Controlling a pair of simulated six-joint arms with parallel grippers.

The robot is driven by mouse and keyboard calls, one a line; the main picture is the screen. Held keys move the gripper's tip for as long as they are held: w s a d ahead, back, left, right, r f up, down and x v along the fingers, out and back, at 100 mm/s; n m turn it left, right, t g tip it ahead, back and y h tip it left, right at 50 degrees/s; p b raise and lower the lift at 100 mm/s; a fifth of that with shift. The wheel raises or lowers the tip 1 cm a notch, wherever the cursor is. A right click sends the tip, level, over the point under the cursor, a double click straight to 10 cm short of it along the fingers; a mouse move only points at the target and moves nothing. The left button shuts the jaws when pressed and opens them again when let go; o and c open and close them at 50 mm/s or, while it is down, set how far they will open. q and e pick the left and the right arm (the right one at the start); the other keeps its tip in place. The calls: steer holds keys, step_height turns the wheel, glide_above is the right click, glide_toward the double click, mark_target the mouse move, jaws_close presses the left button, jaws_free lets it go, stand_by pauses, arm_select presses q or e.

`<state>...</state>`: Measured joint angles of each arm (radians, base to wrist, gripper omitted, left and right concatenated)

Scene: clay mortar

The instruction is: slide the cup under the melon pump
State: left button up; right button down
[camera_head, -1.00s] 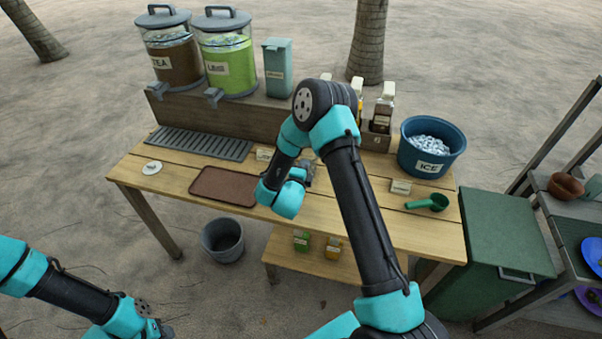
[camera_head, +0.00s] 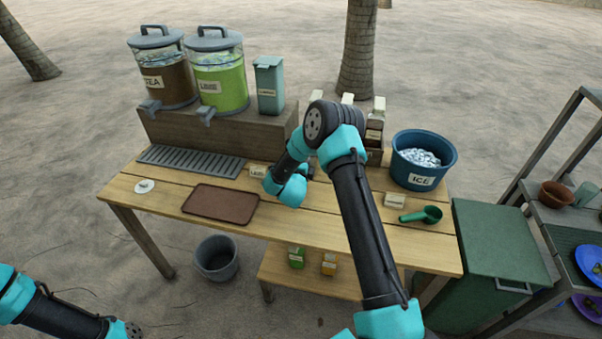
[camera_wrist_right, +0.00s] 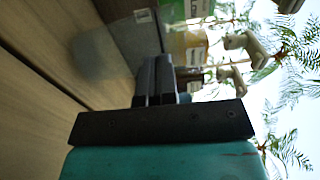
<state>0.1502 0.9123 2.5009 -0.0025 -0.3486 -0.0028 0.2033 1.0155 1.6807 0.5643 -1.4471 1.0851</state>
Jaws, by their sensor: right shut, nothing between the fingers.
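My right gripper (camera_head: 309,172) is over the table's back middle, in front of the pump bottles, mostly hidden by its own wrist in the head view. In the right wrist view its fingers (camera_wrist_right: 157,66) are together with nothing between them. A blurred, see-through grey shape, perhaps the cup (camera_wrist_right: 95,54), stands beside the fingers in the right wrist view; I cannot tell if they touch. Pump bottles (camera_head: 378,118) with pale heads stand at the back; one pump head (camera_wrist_right: 246,46) overhangs in the right wrist view. I cannot read which is melon. My left gripper is outside the frame.
The ice bucket (camera_head: 424,160) and green scoop (camera_head: 425,214) are to the right. Tea (camera_head: 166,80) and lime (camera_head: 220,83) dispensers stand on the raised shelf at left. A brown tray (camera_head: 221,204) lies on the table.

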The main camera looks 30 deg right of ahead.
steer(key=x, duration=0.4)
steer(key=v, duration=1.4)
steer(key=shift+s, duration=0.1)
stand_by(0.4)
